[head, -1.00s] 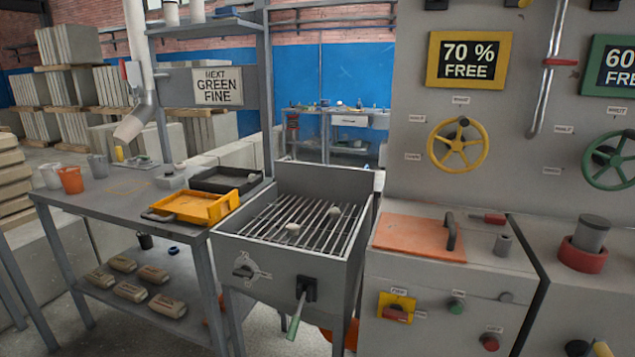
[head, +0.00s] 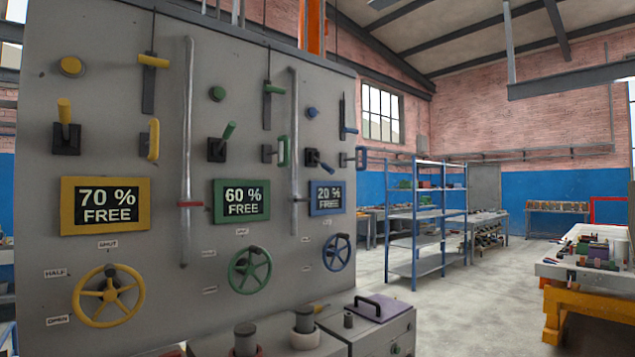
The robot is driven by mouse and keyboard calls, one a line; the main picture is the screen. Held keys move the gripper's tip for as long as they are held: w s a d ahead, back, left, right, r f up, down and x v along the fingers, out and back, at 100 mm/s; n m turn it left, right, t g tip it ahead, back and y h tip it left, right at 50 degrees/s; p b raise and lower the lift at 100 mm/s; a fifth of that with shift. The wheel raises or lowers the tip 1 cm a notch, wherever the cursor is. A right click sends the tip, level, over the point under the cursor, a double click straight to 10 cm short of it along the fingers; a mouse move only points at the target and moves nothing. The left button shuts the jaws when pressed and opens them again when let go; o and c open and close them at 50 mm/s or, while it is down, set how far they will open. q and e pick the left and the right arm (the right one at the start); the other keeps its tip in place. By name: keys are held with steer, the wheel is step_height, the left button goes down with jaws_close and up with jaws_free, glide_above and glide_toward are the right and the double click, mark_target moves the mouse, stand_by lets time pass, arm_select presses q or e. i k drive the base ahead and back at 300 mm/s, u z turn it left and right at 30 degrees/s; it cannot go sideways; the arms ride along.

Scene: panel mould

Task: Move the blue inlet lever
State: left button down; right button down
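The blue controls are at the far right end of the grey panel (head: 230,180). A blue lever (head: 326,167) on a dark base there tilts down to the right, above the blue display reading 20 % FREE (head: 327,197). A blue slide handle (head: 349,130) sits on a vertical dark slot, and a blue pull handle (head: 361,157) is at the panel's right edge. No label tells which of these is the inlet lever. Neither of my grippers shows in the head view.
Yellow lever (head: 65,110) stands upright; green lever (head: 228,131) leans up-right. Yellow wheel (head: 108,296), green wheel (head: 250,270) and blue wheel (head: 337,252) sit low on the panel. Cabinets with a purple lid (head: 380,308) stand before it. Floor (head: 480,300) at right is open.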

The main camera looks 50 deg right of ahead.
mark_target(327, 168)
steer(key=z, duration=3.4)
steer(key=i, duration=1.9)
steer(key=u, duration=3.7)
